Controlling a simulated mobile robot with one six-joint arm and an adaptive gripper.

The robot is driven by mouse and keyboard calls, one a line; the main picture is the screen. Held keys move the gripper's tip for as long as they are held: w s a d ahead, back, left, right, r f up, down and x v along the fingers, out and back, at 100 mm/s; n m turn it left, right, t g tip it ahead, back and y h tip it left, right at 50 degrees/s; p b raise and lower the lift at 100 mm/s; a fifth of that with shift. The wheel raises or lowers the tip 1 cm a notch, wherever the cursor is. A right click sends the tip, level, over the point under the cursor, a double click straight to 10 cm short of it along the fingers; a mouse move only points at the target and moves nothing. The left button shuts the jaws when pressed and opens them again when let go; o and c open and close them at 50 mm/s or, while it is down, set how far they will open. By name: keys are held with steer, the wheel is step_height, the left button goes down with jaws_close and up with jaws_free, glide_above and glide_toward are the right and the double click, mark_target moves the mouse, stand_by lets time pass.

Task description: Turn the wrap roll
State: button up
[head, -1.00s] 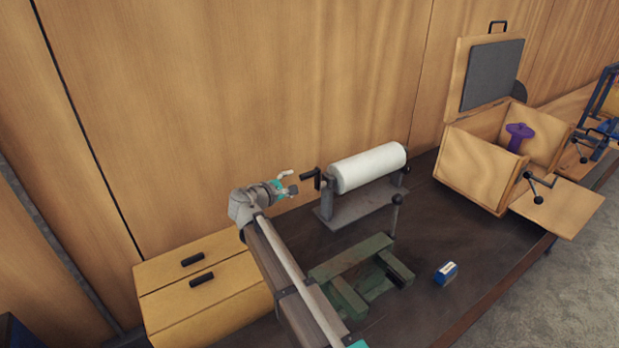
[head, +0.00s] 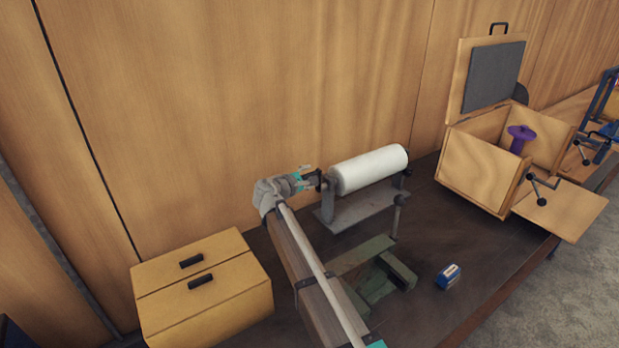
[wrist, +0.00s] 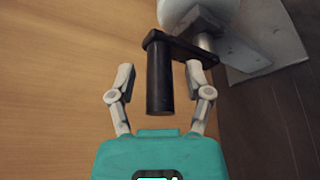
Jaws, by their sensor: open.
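The white wrap roll (head: 370,169) lies level on a grey stand (head: 345,213) on the dark table, near the wooden wall. A black crank with a handle grip (wrist: 160,82) is at the roll's left end. The roll's end (wrist: 192,12) shows at the top of the wrist view. My gripper (head: 308,180) is at the crank, left of the roll. In the wrist view my gripper (wrist: 158,80) is open, with one finger on each side of the black grip. Gaps show between the grip and both fingers. In the head view my gripper partly hides the crank.
A green metal fixture (head: 375,268) with an upright lever (head: 397,215) stands in front of the roll stand. A small blue and white block (head: 448,276) lies to its right. An open wooden box (head: 478,172) holds a purple object (head: 519,138). A yellow drawer unit (head: 205,290) stands at left.

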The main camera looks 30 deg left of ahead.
jaws_close()
